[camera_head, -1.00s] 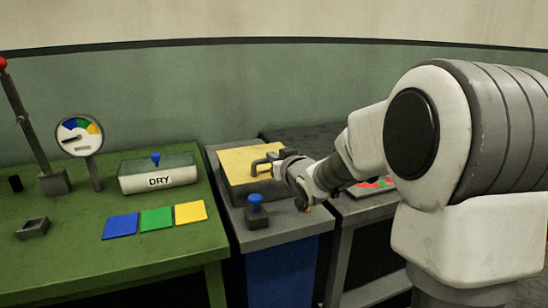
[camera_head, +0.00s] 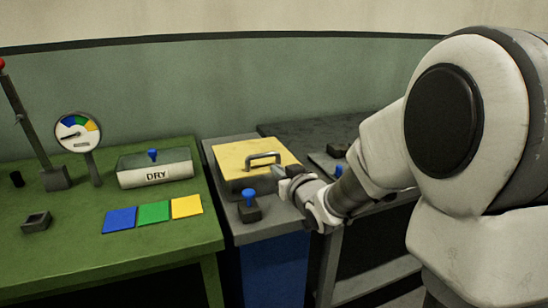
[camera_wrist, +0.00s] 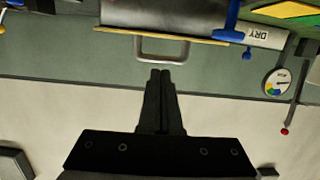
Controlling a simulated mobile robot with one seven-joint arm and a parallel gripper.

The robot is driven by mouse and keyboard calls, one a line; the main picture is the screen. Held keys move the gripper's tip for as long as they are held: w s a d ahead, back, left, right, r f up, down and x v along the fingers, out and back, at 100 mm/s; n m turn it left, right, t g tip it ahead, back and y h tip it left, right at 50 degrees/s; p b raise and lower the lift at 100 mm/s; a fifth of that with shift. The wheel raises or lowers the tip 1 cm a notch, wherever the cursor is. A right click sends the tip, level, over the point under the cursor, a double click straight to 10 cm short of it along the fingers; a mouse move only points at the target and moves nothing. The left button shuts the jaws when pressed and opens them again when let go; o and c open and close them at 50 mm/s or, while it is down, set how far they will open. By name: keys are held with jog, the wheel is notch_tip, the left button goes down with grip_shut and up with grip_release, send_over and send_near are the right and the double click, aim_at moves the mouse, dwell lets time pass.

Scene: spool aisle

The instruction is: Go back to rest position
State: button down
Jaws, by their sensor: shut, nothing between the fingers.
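My gripper (camera_head: 280,173) is beside the front right of a grey box with a yellow lid (camera_head: 236,157) in the head view. The lid's grey handle (camera_head: 263,157) stands upright and clear of the fingers in that view. In the wrist view my gripper (camera_wrist: 160,73) shows two dark fingers closed together with nothing between them. The handle (camera_wrist: 162,55) appears just beyond the fingertips there, with a gap that is hard to judge. My forearm reaches in from the right.
A small blue-knobbed block (camera_head: 249,206) stands on the grey stand just left of my gripper. The green table (camera_head: 60,260) holds a DRY box (camera_head: 155,170), blue, green and yellow squares (camera_head: 153,212), a dial gauge (camera_head: 78,134) and a lever (camera_head: 28,125).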

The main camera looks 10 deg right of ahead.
jog(key=s+d+m+g+h, duration=0.25)
jog(key=s+g, duration=0.75)
jog(key=s, duration=2.2)
notch_tip(320, 180, up, 21)
jog(key=p, duration=2.1)
jog(key=shift+a+r+h+p, duration=0.2)
jog(key=shift+h+p, duration=0.1)
jog(key=shift+h, duration=0.05)
